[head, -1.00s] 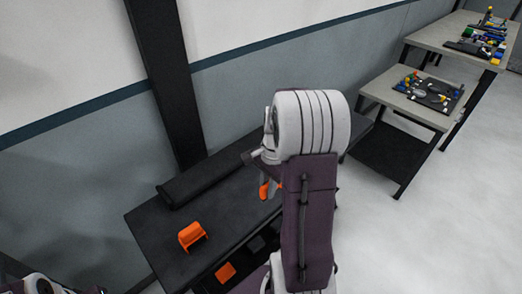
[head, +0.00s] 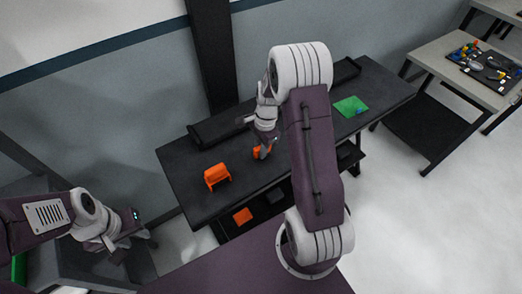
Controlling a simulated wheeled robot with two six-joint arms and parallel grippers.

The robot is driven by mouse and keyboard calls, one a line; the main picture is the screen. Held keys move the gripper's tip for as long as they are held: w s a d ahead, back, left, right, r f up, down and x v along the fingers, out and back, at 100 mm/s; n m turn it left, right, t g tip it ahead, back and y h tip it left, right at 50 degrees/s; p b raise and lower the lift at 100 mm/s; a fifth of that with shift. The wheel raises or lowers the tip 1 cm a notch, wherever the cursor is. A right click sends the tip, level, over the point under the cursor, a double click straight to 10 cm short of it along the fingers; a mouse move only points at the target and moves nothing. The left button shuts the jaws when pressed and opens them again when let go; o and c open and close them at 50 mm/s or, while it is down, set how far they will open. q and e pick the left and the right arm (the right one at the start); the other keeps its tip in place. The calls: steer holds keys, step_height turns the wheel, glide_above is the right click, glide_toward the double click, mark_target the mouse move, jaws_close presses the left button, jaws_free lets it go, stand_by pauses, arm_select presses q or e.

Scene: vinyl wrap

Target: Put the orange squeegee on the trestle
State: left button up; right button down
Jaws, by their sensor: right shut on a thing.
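My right gripper (head: 264,153) is shut on an orange thing (head: 257,151), which looks like the orange squeegee, low over or at the dark table (head: 190,190). The fingers and wrist hide part of it, and I cannot tell whether it touches the tabletop. An orange, bench-like piece with legs (head: 217,175) stands on the table to the left of this gripper. It may be the trestle, but I cannot tell for sure. My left gripper (head: 136,247) is empty, its fingers apart, off the table's left front side.
A green sheet with a small blue piece (head: 350,106) lies at the right. Another orange piece (head: 243,216) is on the lower shelf. Grey tables (head: 445,65) with tools stand at the far right.

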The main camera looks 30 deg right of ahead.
steer(key=shift+f, duration=0.3)
steer(key=shift+r, duration=0.1)
steer(key=c, duration=1.3)
jaws_free()
steer(key=shift+f, duration=0.2)
steer(key=shift+c, duration=0.2)
steer(key=r, duration=0.4)
steer(key=d+r+p, duration=0.1)
steer(key=r, duration=0.7)
steer(key=shift+d+r+p, duration=0.15)
steer(key=shift+d+p, duration=0.05)
steer(key=shift+p, duration=0.15)
steer(key=s+a+f+n, duration=0.1)
steer(key=s+a+n, duration=0.3)
steer(key=s+n, duration=0.2)
steer(key=s+a+f+n+t+h, duration=0.1)
steer(key=s+a+n, duration=0.4)
steer(key=n, duration=0.6)
steer(key=shift+s+a+f, duration=0.3)
steer(key=shift+s+f, duration=0.2)
steer(key=shift+s, duration=0.35)
